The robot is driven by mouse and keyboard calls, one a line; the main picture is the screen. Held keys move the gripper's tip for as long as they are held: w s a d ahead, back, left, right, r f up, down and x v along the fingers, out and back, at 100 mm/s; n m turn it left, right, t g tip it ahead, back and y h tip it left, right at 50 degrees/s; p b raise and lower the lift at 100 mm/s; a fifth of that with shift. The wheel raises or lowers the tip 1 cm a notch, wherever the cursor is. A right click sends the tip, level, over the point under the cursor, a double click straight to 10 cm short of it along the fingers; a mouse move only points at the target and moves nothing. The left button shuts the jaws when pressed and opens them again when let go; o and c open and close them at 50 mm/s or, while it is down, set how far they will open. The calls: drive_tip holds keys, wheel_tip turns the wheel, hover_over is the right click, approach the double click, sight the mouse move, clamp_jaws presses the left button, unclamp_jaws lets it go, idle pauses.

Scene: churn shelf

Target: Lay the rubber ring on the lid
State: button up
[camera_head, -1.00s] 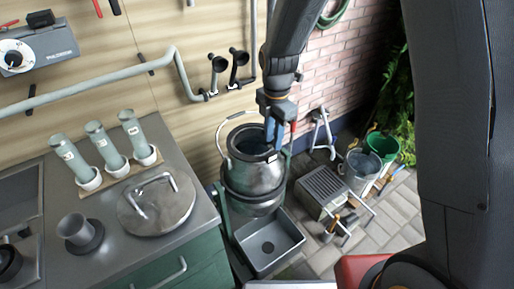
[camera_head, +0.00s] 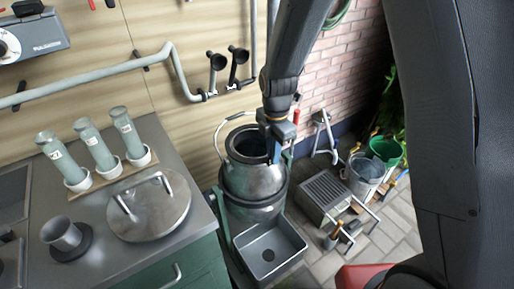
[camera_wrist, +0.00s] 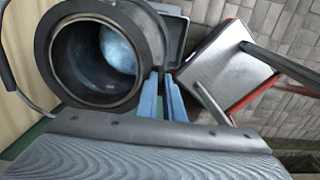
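The lid (camera_head: 149,207) is a round metal disc with two bar handles, lying on the counter at the left. The metal churn (camera_head: 252,186) stands open right of the counter. A thick dark ring (camera_wrist: 148,25) runs around its mouth in the wrist view; it looks like the rubber ring, though I cannot clearly separate it from the rim. My gripper (camera_wrist: 163,76) has two blue fingers, slightly apart, pointing at the right side of that mouth. In the head view my gripper (camera_head: 278,152) is at the same edge. Whether the fingers pinch the ring is hidden.
Several grey-green cylinders (camera_head: 94,146) in white cups and a grey funnel-like cup (camera_head: 64,236) stand near the lid. A grey basin (camera_head: 270,250) is below the churn. A grated metal box (camera_head: 326,196) and a green bucket (camera_head: 386,150) are at the right.

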drive_tip(key=shift+r, duration=0.1)
clamp_jaws()
drive_tip(key=shift+r+p, duration=2.3)
drive_tip(key=shift+r, duration=0.65)
